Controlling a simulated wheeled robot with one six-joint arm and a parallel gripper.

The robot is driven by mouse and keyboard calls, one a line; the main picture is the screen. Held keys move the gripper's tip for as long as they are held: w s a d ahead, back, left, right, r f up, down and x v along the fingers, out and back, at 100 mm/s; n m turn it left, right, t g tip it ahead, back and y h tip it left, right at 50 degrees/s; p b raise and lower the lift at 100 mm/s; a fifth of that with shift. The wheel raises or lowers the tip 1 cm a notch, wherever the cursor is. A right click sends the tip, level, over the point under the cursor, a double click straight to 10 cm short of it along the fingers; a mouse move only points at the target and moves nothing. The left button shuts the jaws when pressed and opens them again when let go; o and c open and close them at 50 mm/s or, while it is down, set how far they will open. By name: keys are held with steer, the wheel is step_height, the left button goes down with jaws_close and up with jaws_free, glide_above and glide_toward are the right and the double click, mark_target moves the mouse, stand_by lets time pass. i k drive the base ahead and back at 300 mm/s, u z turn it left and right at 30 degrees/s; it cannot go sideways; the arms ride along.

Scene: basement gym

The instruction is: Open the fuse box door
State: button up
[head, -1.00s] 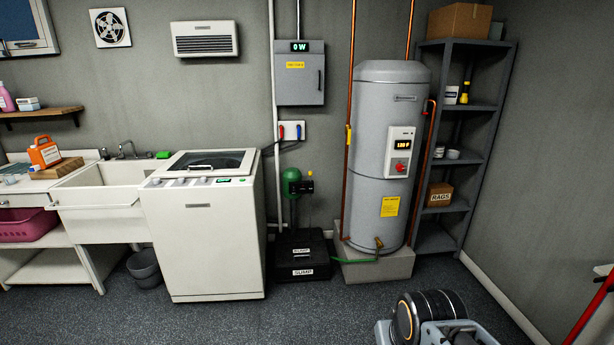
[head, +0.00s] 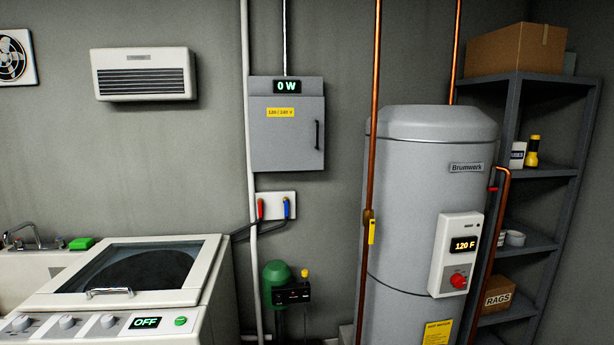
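The fuse box (head: 286,86) is a grey metal box on the back wall, upper centre of the head view. Its display reads "0 W". Its door (head: 283,145) is shut and carries a yellow "120 / 240 V" label. A dark vertical handle (head: 317,135) is on the door's right side. My gripper is not in view.
A white washing machine (head: 100,318) stands at lower left, in front of the wall. A grey water heater (head: 420,190) with copper pipes stands right of the fuse box. A valve plate (head: 275,205) and green pump (head: 277,280) sit below it. A shelf (head: 560,170) is at right.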

mark_target(287, 133)
steer(key=i, duration=1.55)
steer(key=u, duration=0.15)
